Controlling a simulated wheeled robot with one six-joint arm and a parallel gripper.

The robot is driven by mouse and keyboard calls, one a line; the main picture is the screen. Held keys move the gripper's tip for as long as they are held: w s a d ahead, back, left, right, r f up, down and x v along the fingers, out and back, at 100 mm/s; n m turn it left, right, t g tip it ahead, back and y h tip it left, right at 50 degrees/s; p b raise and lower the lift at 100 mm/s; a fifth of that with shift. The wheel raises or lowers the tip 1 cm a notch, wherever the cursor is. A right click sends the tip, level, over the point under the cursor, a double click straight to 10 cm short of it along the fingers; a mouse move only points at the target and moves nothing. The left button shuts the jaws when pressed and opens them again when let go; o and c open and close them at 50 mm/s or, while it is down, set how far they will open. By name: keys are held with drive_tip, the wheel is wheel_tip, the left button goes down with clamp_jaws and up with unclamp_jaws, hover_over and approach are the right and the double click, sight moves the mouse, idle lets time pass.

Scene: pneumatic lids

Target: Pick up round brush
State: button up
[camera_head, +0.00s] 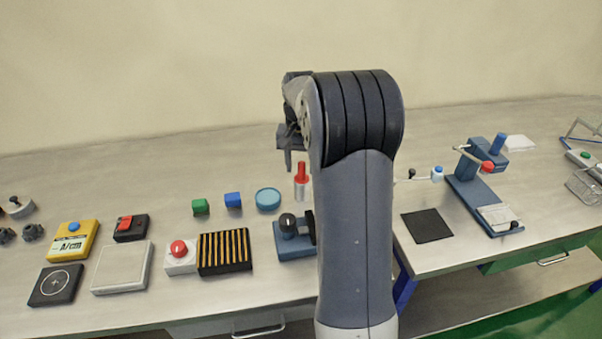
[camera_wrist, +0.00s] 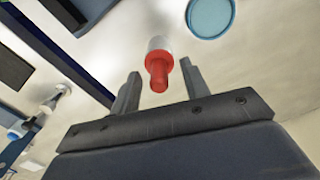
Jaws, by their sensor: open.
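An upright piece with a red top and a pale lower part, which looks like the round brush (camera_head: 302,183), stands on the table just left of my arm. It also shows in the wrist view (camera_wrist: 158,62), red end toward the camera. My gripper (camera_head: 289,160) is above the table, close to the red top. In the wrist view its two fingers (camera_wrist: 160,80) are apart, with the red end appearing between and just beyond them. I see no contact, and the exact gap in depth is unclear.
A blue fixture with a black knob (camera_head: 290,236) stands in front. My arm hides the table behind it.

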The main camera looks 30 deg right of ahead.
drive_tip(key=shift+w+d+f, duration=0.1)
drive_tip(key=shift+d+f, duration=0.15)
drive_tip(key=shift+f, duration=0.75)
clamp_jaws()
